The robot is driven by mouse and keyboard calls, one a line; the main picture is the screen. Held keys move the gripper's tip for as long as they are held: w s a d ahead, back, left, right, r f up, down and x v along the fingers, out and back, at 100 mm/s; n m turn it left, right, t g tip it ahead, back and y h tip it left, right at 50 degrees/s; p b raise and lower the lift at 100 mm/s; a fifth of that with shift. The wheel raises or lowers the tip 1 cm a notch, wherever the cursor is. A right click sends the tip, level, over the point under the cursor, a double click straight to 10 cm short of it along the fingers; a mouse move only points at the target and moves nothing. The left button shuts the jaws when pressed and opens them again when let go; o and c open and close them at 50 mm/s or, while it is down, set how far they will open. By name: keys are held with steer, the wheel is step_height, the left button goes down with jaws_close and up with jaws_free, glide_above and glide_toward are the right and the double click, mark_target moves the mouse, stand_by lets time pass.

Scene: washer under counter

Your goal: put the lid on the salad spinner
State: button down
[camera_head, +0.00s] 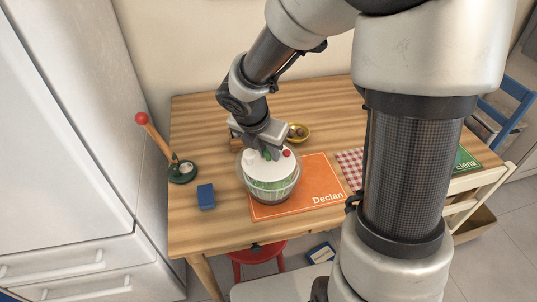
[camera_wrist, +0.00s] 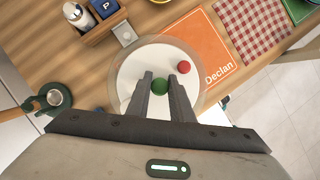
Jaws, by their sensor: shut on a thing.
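The salad spinner's clear bowl (camera_head: 270,197) stands on the wooden table, partly over the orange placemat, with green contents showing through its side. The round white lid (camera_head: 258,170) is at the bowl's mouth, inside the outline of its rim; I cannot tell whether it is fully seated. In the wrist view, the lid (camera_wrist: 137,68) has a green knob (camera_wrist: 160,85) at its middle and a red button (camera_wrist: 184,67) beside it. The bowl's rim (camera_wrist: 203,75) shows as a pale ring around the lid. My gripper (camera_wrist: 161,76) is shut on the green knob from above.
The orange placemat (camera_head: 318,178) marked Declan lies right of the bowl. A yellow bowl (camera_head: 299,131) and a wooden caddy (camera_wrist: 97,33) stand behind. A red stool (camera_head: 257,256) is below the front edge.

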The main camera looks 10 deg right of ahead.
step_height(320, 180, up, 8)
steer(key=p, duration=0.3)
steer(key=shift+r, duration=0.1)
steer(key=shift+d+f+b, duration=0.2)
steer(key=shift+f, duration=0.4)
steer(key=shift+d+f+b, duration=0.15)
steer(key=shift+f+b, duration=0.05)
steer(key=shift+f, duration=0.4)
step_height(320, 180, down, 4)
steer(key=b, duration=0.4)
steer(key=shift+f+b, duration=0.1)
steer(key=shift+b, duration=0.3)
steer(key=shift+f+b, duration=0.5)
steer(key=shift+f, duration=0.45)
steer(key=shift+p, duration=0.5)
steer(key=shift+f, duration=0.15)
steer(key=shift+p, duration=0.3)
stand_by(0.4)
